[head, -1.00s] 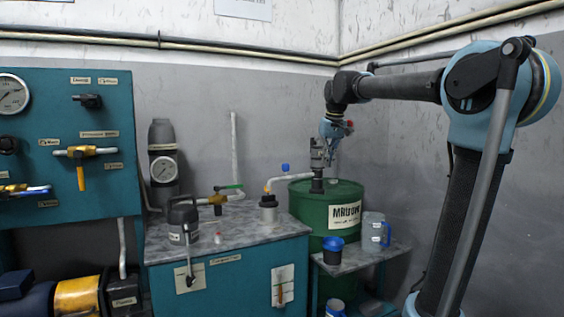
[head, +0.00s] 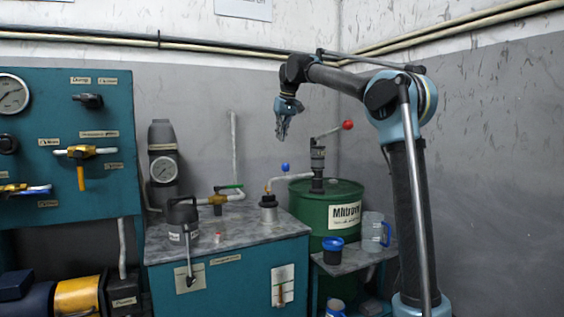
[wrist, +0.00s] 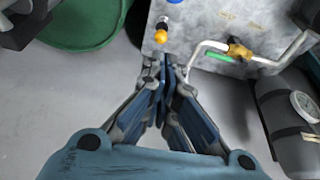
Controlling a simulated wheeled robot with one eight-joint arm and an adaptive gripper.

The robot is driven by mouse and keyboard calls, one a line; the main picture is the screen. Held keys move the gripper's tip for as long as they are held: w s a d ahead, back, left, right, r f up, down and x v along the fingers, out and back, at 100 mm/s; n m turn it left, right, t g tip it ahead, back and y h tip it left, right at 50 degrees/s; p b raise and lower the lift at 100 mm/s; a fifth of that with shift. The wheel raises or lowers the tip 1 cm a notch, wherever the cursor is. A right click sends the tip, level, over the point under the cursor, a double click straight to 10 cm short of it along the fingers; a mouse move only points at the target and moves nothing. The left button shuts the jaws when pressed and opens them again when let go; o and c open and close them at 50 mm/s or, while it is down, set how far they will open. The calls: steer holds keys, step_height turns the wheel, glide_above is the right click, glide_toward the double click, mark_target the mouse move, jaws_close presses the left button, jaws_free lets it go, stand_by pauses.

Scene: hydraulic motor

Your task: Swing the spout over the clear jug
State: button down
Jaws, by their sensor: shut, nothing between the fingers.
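The green drum (head: 318,208) carries a dark pump (head: 317,168) with a lever ending in a red knob (head: 348,125). A pale spout (head: 292,178) runs left from the pump. Its orange tip (head: 268,189) is above a dark fitting (head: 268,208) on the bench, and a blue ball (head: 285,167) stands above the pipe. The clear jug (head: 373,230) is right of the drum, away from the spout tip. My gripper (head: 282,138) is shut and empty in the air above the spout. In the wrist view its fingers (wrist: 166,62) point toward the orange tip (wrist: 160,37).
A grey-topped bench (head: 235,240) holds a dark lidded can (head: 182,218) and a valve with a green handle (head: 228,187). A blue cup (head: 333,250) is beside the jug on a low stand (head: 352,262). A teal panel (head: 110,150) stands at left.

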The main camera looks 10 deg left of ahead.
steer(key=shift+a+f, duration=0.1)
stand_by(0.3)
steer(key=x, duration=1)
steer(key=shift+s+d+f, duration=0.15)
steer(key=shift+s+d, duration=0.45)
steer(key=shift+s, duration=0.2)
steer(key=shift+s+d+f, duration=0.1)
steer(key=shift+s+d, duration=0.55)
steer(key=shift+s, duration=0.1)
steer(key=shift+a, duration=0.1)
